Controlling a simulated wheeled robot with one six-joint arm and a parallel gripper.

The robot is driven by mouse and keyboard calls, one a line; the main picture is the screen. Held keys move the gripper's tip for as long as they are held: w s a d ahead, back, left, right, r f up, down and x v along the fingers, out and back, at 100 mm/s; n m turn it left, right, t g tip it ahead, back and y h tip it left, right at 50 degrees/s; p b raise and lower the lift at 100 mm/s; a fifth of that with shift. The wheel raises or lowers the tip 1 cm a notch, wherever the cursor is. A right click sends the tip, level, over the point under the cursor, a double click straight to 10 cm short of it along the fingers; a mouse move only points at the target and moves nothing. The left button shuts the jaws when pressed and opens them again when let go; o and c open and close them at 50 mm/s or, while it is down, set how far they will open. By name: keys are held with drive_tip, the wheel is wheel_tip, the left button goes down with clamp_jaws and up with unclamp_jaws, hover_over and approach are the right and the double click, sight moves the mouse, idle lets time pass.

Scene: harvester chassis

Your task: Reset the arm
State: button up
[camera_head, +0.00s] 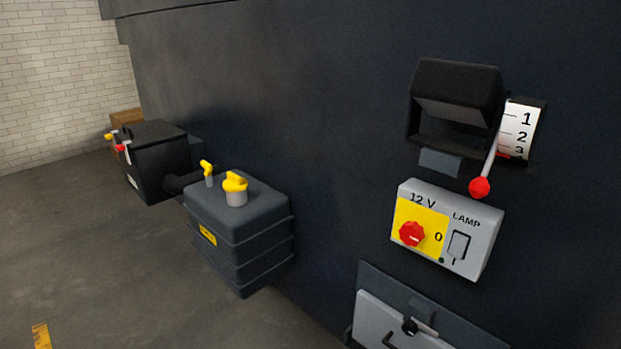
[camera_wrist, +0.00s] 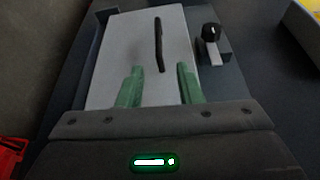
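My gripper (camera_wrist: 158,78) shows in the wrist view with two green fingers apart and nothing between them. It is over a light grey panel (camera_wrist: 115,60) with a black bar handle (camera_wrist: 159,45). The handle is beyond the fingertips, and I cannot tell how far. A black knob (camera_wrist: 211,34) on a small metal latch is to the right of the panel. My arm and gripper do not show in the head view. There the same grey panel (camera_head: 378,322) is cut off at the bottom edge, with its black knob (camera_head: 410,326) at its upper side.
On the dark wall (camera_head: 330,120) are a grey switch box (camera_head: 470,262) with a red knob (camera_head: 411,233), a red-tipped lever (camera_head: 480,187) beside a numbered scale (camera_head: 519,125), and a black housing (camera_head: 458,88). A dark tank (camera_head: 240,222) and a battery (camera_head: 157,165) protrude at left. Floor (camera_head: 80,250) is open.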

drive_tip(key=x, duration=1.2)
drive_tip(key=shift+w+a, duration=0.15)
drive_tip(key=v, duration=1.4)
drive_tip(key=x, duration=1.3)
drive_tip(key=shift+w+a+f, duration=0.1)
drive_tip(key=shift+w+a, duration=0.05)
drive_tip(key=shift+w, duration=0.2)
drive_tip(key=s+a+f+n+t+y+b, duration=0.1)
drive_tip(key=s+a+f+n+y+b, duration=0.1)
drive_tip(key=f+n+b, duration=0.5)
drive_tip(key=s+a+f+n+t+y+b, duration=0.1)
drive_tip(key=s+a+f+n+y+b, duration=0.2)
drive_tip(key=b, duration=1.4)
wheel_tip(320, 180, down, 5)
drive_tip(key=s+a+n, duration=0.1)
drive_tip(key=a+n, duration=0.1)
drive_tip(key=n, duration=0.2)
drive_tip(key=shift+a+r+b, duration=0.2)
drive_tip(key=shift+a+b, duration=0.1)
drive_tip(key=shift+b, duration=0.05)
